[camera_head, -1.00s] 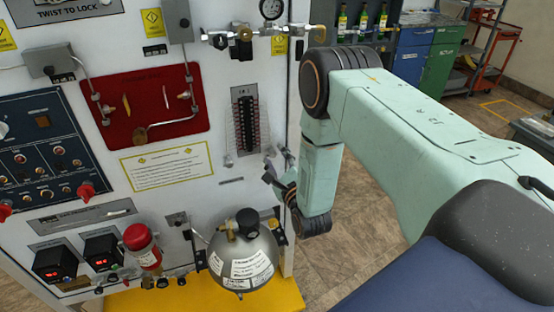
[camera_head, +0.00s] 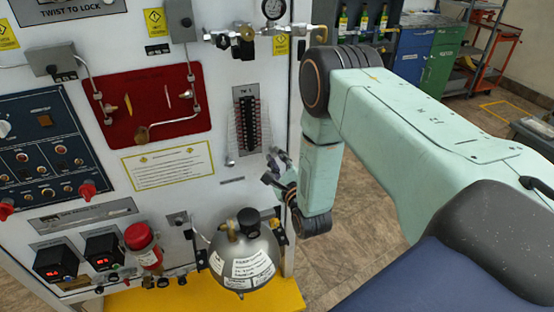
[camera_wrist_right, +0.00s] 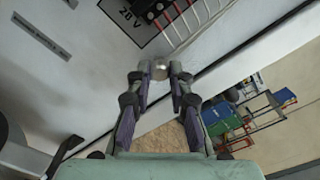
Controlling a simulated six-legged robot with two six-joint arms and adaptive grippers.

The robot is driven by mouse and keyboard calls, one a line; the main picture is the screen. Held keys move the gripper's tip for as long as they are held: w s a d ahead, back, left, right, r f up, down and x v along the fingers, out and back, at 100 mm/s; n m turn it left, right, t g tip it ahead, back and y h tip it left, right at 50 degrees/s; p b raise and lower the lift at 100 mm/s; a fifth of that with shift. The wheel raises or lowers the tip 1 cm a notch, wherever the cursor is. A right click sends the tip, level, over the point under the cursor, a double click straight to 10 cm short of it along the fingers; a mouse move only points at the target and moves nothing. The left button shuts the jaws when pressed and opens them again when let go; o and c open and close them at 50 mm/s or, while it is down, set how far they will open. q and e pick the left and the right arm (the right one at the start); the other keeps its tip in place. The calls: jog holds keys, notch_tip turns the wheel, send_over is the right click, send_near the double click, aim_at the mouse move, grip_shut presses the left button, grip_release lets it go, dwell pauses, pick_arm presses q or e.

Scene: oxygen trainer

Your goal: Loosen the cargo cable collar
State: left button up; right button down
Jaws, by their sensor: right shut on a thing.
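My right gripper (camera_head: 276,168) is at the right part of the white panel, below the terminal strip. In the right wrist view, its two fingers (camera_wrist_right: 160,74) are closed on a small round metallic collar (camera_wrist_right: 159,68). The fingertips sit on either side of it, close to the panel face. I take this small fitting to be the cargo cable collar; its cable cannot be made out. In the head view the collar is too small and too covered by the fingers to tell. My left gripper is not in view.
The terminal strip (camera_head: 247,123) with red wires is just above the gripper. A round metal tank (camera_head: 245,262) stands below it on a yellow base (camera_head: 205,297). Open floor lies right of the panel edge.

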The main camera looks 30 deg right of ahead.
jog(key=n+b, duration=0.1)
jog(key=n, duration=0.4)
jog(key=shift+d+n, duration=0.1)
jog(key=shift+n, duration=0.2)
jog(key=n, duration=1.3)
jog(key=n+p, duration=0.1)
jog(key=n, duration=0.3)
jog(key=shift+w+r, duration=0.1)
jog(key=shift+r, duration=0.15)
jog(key=shift+n, duration=0.5)
jog(key=c, duration=1.7)
grip_release()
jog(key=o, duration=0.5)
jog(key=shift+f, duration=0.15)
